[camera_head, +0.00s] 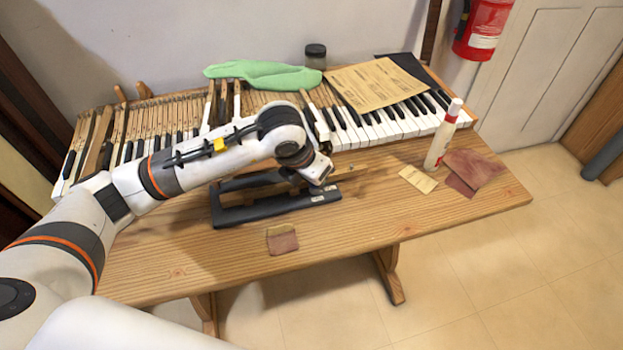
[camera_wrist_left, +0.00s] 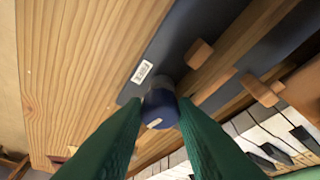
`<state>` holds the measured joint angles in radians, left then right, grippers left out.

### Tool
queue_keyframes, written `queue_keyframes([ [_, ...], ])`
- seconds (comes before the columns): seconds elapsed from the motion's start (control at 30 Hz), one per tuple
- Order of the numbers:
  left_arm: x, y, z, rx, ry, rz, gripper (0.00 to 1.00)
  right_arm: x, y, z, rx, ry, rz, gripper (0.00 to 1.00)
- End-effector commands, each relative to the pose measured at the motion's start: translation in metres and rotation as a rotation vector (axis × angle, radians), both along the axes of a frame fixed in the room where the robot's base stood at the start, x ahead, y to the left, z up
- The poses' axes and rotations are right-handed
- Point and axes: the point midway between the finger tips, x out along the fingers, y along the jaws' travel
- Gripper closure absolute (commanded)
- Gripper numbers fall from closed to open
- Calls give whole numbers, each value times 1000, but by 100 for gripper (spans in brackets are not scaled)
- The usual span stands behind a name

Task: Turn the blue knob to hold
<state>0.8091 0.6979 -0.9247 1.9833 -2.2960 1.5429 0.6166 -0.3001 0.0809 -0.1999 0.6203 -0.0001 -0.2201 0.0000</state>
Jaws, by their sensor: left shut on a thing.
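The blue knob (camera_wrist_left: 160,104) shows in the left wrist view, dark blue with a small pale mark near its lower edge. It sits at the end of a dark grey bar (camera_wrist_left: 185,45) with a white label. My left gripper (camera_wrist_left: 160,112) has its two green fingers on either side of the knob, shut on it. In the head view my left gripper (camera_head: 322,176) is over the right end of a dark frame (camera_head: 235,213) on the wooden table. Its fingers and the knob cannot be made out there. My right gripper is not in view.
Piano keys (camera_head: 400,122) line the back of the table (camera_head: 365,215), with a green cloth (camera_head: 262,75) and brown paper (camera_head: 375,85) on them. Another sandpaper piece (camera_head: 283,240) lies near the front edge.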

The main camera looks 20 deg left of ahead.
Motion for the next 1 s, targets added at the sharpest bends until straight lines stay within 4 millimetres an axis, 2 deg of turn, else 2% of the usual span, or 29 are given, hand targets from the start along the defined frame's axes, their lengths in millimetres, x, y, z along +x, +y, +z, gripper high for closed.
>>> queue_keyframes([
  [0.4, 0, -1, 0, 0, -2, 188, 97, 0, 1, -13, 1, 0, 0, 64],
  [0.97, 0, -2, 1, -1, -1, 213, 97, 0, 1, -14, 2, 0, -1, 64],
  [1.0, 0, -2, 1, -1, -1, 213, 68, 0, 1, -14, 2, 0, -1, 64],
])
